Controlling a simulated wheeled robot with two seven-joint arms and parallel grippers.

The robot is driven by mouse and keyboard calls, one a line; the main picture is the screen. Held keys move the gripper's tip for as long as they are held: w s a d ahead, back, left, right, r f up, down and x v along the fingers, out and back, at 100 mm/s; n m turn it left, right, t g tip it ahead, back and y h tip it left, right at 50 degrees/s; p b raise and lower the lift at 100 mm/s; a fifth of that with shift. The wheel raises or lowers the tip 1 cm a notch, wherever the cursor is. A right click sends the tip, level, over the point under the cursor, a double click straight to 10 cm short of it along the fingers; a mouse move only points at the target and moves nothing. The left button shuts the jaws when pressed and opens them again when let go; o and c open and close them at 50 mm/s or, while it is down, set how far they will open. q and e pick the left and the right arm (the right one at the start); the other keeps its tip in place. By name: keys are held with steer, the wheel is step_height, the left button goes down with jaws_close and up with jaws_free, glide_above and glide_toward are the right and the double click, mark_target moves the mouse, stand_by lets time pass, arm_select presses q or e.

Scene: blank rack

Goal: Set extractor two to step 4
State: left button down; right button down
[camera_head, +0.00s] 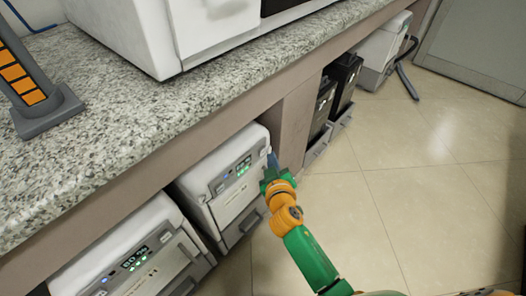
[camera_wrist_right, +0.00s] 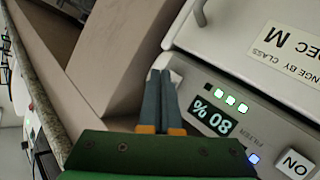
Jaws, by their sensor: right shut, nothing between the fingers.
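Three small lights (camera_wrist_right: 230,100) glow green and a square at the row's end is dark. A blue light (camera_wrist_right: 253,159) is lit near the ON button (camera_wrist_right: 294,164). My right gripper (camera_head: 272,158) is shut and empty at the panel's right end, its tips (camera_wrist_right: 160,76) beside a pale key (camera_wrist_right: 175,78) partly hidden; contact is unclear. Which extractor is number two I cannot tell. My left gripper is out of view.
A second white extractor (camera_head: 135,262) stands nearer, at lower left. The granite bench top (camera_head: 120,120) overhangs both. A brown upright panel (camera_head: 295,118) stands just right of my right gripper, with black units (camera_head: 335,85) beyond. The tiled floor (camera_head: 420,190) is open at right.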

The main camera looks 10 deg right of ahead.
steer(key=shift+w, duration=0.1)
stand_by(0.6)
steer(key=shift+w+a, duration=0.25)
steer(key=shift+a, duration=0.05)
steer(key=shift+w+a+b, duration=0.25)
steer(key=shift+w+b, duration=0.1)
steer(key=shift+b, duration=0.1)
stand_by(0.5)
steer(key=shift+s+d, duration=0.1)
steer(key=shift+s+d+p, duration=0.4)
steer(key=shift+s+p, duration=0.05)
steer(key=shift+s, duration=0.15)
steer(key=shift+d, duration=0.1)
